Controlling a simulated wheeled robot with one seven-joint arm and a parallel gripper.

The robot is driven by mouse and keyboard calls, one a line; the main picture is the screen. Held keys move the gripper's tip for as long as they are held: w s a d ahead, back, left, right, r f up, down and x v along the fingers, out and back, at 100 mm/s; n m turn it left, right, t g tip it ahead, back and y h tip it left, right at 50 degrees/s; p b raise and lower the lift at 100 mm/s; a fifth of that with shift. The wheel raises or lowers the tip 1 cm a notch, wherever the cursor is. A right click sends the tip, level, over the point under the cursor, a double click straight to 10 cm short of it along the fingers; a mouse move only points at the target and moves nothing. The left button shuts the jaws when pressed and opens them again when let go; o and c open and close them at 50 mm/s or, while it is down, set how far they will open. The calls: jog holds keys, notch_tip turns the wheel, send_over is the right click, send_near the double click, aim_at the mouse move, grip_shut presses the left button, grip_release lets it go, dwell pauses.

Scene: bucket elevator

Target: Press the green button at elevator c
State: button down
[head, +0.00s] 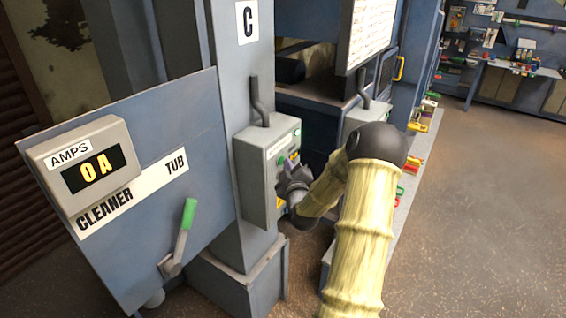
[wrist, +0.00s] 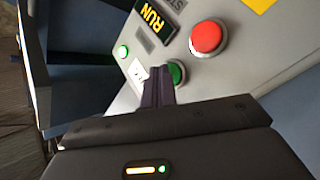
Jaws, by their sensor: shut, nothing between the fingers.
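The grey control box (head: 250,180) is mounted on the blue-grey column below the C sign (head: 247,21). In the wrist view its tilted face shows a green button (wrist: 177,72), a red button (wrist: 206,38) and a RUN label (wrist: 152,20). My gripper (wrist: 160,78) is shut and empty, with its dark fingertips right beside the green button and partly in front of it. I cannot tell whether they touch it. In the head view my gripper (head: 287,172) is at the box's front face and hides part of it.
A small green lamp (wrist: 123,51) shows on the box. A lever with a green handle (head: 189,214) and an AMPS display (head: 95,172) reading 0A are on the left panel. Another grey box (head: 362,115) stands beyond my arm. Open floor (head: 480,200) lies to the right.

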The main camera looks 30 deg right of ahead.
jog(key=shift+w, duration=0.1)
dwell(0.3)
jog(key=shift+s+d+b, duration=0.25)
jog(key=shift+s+b, duration=0.25)
jog(key=shift+s, duration=0.3)
jog(key=s, duration=0.1)
jog(key=s+d+b, duration=0.1)
jog(key=s, duration=0.1)
jog(key=s+d, duration=0.1)
jog(key=shift+s+b, duration=0.35)
jog(key=shift+b, duration=0.05)
dwell(0.8)
